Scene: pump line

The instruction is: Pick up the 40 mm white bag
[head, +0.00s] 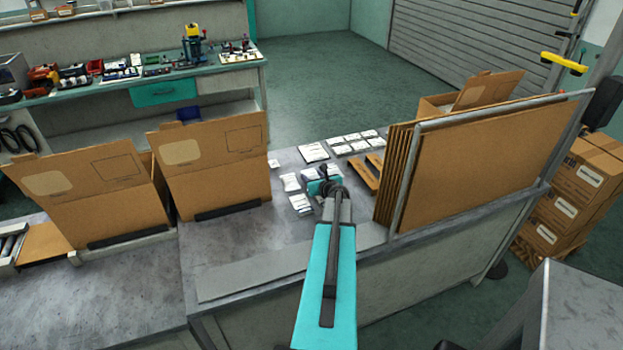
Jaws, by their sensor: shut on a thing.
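Several small white bags lie on the grey packing table. One white bag (291,182) and another (300,204) lie just left of my gripper (324,184). More white shows right behind the gripper, at a bag (307,173) close to it. My gripper is low over the table among these bags and shut on a white bag. The arm hides the jaws and most of what they hold. I cannot read the sizes on the bags, nor tell if the held one is clear of the table.
Two open cardboard boxes (215,170) (88,195) stand at the left. A rack of flat cardboard sheets (480,150) rises close on the right. Rows of white packets (352,141) lie farther back, near a small wooden pallet (366,178). The table's front strip (270,268) is clear.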

